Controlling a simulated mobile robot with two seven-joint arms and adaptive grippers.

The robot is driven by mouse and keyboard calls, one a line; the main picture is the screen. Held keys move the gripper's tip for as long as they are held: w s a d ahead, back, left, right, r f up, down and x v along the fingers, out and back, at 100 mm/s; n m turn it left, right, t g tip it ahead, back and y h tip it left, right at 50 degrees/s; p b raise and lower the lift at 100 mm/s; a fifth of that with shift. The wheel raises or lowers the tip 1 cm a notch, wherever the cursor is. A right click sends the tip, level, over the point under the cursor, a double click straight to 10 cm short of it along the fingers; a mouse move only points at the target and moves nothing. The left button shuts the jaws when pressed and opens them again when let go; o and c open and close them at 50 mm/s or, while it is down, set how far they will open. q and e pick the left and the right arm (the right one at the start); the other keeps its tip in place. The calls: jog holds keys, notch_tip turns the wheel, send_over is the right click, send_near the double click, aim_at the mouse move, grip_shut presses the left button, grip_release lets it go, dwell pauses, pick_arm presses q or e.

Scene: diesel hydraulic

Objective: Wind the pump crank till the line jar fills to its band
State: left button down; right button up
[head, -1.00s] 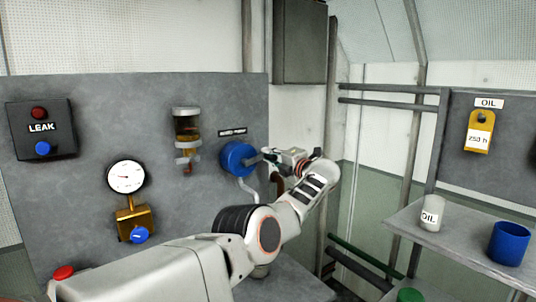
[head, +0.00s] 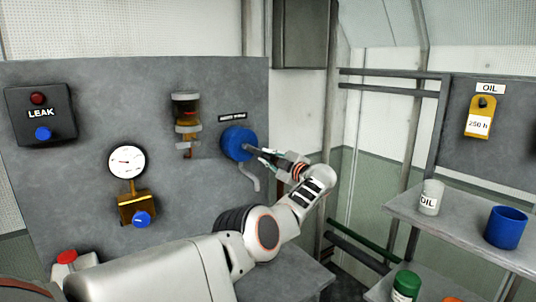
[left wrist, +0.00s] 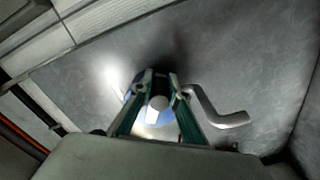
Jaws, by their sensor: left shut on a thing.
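The blue round hand pump (head: 238,144) is mounted on the grey panel, under a small dark label. My left gripper (head: 262,152) reaches it from the right and is shut on the crank's grip. In the left wrist view a pale round end of the grip (left wrist: 158,103) shows between the two fingers (left wrist: 160,88). The rest of the crank is mostly hidden by the gripper. The line jar (head: 187,110) is a clear cylinder with pale collars, left of the pump. It shows amber and dark parts; its exact level is too small to tell. My right gripper is out of view.
A bent grey pipe (head: 250,176) runs below the pump, close to my fingers. A gauge (head: 127,161) with a brass valve (head: 134,207) and a leak box (head: 40,113) are on the panel.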

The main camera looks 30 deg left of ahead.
pick_arm(q)
jog(key=shift+s+a+f, duration=0.15)
jog(key=shift+f, duration=0.05)
dwell(0.3)
jog(key=c, duration=1.9)
grip_release()
jog(key=shift+a, duration=0.1)
jog(key=shift+r, duration=0.1)
jog(key=shift+r, duration=0.15)
notch_tip(320, 180, up, 10)
jog(key=shift+f, duration=0.1)
